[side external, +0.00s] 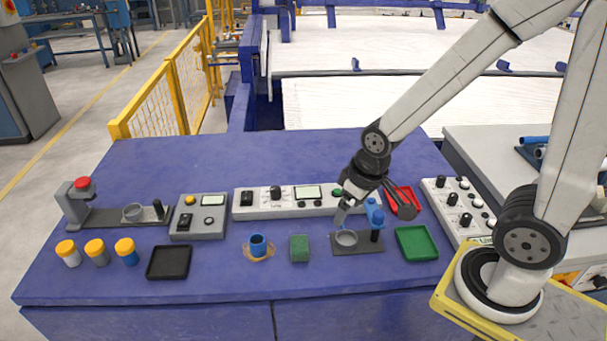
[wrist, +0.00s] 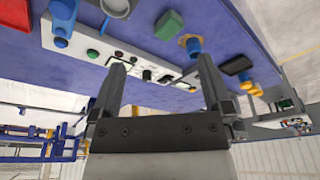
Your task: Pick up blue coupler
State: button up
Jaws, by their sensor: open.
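The blue coupler (side external: 258,241) stands upright on a tan ring-shaped base near the front middle of the blue table, its open end up. It also shows in the wrist view (wrist: 193,46), above and right of the gap between the fingers. My gripper (side external: 341,214) is above the table to the right of the coupler, close to the fixture with the grey ring. In the wrist view my gripper (wrist: 160,64) has its two fingers wide apart, with nothing between them.
A green block (side external: 299,248) stands just right of the coupler. The fixture's grey ring (side external: 346,238), a green tray (side external: 416,243) and a red tray (side external: 411,192) lie further right. A black tray (side external: 169,262) and orange-capped bottles (side external: 96,252) are left. A control panel (side external: 262,203) runs behind.

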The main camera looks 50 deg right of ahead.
jog(key=shift+w, duration=0.1)
jog(key=m+g+y, duration=0.3)
jog(key=m+y, duration=0.9)
jog(key=m, duration=0.5)
send_near(261, 236)
jog(key=a, duration=0.1)
jog(key=s+a+f, duration=0.1)
jog(key=a, duration=0.1)
jog(key=a+f, duration=0.1)
jog(key=a, duration=0.1)
jog(key=shift+s+f, duration=0.1)
jog(key=shift+s, duration=0.15)
jog(key=shift+w+d+f+m+y, duration=0.2)
jog(key=shift+w+f+m+y, duration=0.35)
jog(key=shift+y, duration=0.25)
jog(key=shift+a, duration=0.15)
jog(key=shift+x, duration=1.2)
jog(key=shift+f, duration=0.1)
